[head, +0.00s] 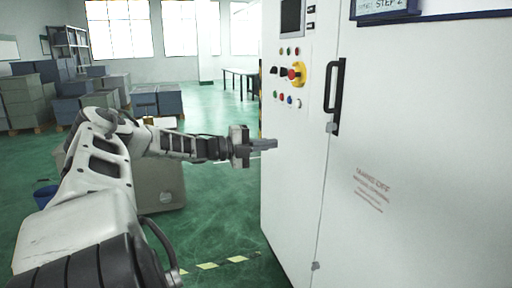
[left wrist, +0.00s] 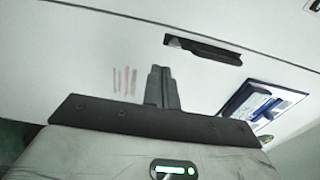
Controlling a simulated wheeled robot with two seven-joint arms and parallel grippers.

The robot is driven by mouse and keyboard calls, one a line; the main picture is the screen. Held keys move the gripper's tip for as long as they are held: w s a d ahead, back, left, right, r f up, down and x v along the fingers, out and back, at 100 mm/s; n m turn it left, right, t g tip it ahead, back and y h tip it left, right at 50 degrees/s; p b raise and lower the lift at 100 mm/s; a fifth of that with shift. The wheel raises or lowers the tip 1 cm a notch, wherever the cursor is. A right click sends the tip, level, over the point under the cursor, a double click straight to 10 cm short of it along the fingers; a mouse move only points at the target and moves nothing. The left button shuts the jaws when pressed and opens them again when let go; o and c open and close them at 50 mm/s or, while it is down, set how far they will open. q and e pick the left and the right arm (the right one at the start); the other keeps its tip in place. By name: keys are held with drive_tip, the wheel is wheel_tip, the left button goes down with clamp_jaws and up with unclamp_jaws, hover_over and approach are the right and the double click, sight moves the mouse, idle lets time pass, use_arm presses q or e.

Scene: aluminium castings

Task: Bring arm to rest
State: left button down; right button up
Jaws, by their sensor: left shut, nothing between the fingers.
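My left arm reaches from the lower left of the head view toward the white cabinet. My left gripper (head: 264,145) is shut and empty, and in the head view it shows in front of the cabinet's left edge, below the button panel. I cannot tell whether it touches the cabinet. Its shut fingers also show in the left wrist view (left wrist: 161,88), with the white cabinet face behind them. My right gripper is in neither view.
The white cabinet (head: 420,130) fills the right side, with a black door handle (head: 336,97) and a red emergency button on yellow (head: 295,73). Grey crates (head: 28,100) stand at the left. A blue bucket (head: 46,195) is on the green floor. Open floor lies toward the back table.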

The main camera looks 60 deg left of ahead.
use_arm(q)
drive_tip(key=v, duration=0.3)
drive_tip(key=shift+s+r, duration=0.1)
drive_tip(key=d+f+n+g+h, duration=0.1)
drive_tip(key=d+f+n+g, duration=0.15)
drive_tip(key=d+f, duration=0.95)
drive_tip(key=d+f+n+g+h, duration=0.1)
drive_tip(key=d+f+n+g, duration=0.15)
drive_tip(key=d+f, duration=0.95)
drive_tip(key=s+d+f+n, duration=0.45)
drive_tip(key=d+f, duration=0.55)
drive_tip(key=d, duration=0.4)
drive_tip(key=s+d+r+n+g+y, duration=0.1)
drive_tip(key=s+d+r+n+y, duration=0.1)
drive_tip(key=s+d+n, duration=0.5)
drive_tip(key=d+n+y, duration=0.1)
drive_tip(key=d+n, duration=0.1)
drive_tip(key=d, duration=0.2)
drive_tip(key=shift+s+d+r+n+g+y, duration=0.2)
drive_tip(key=shift+d+n+g+y, duration=0.1)
drive_tip(key=shift+n+g, duration=0.1)
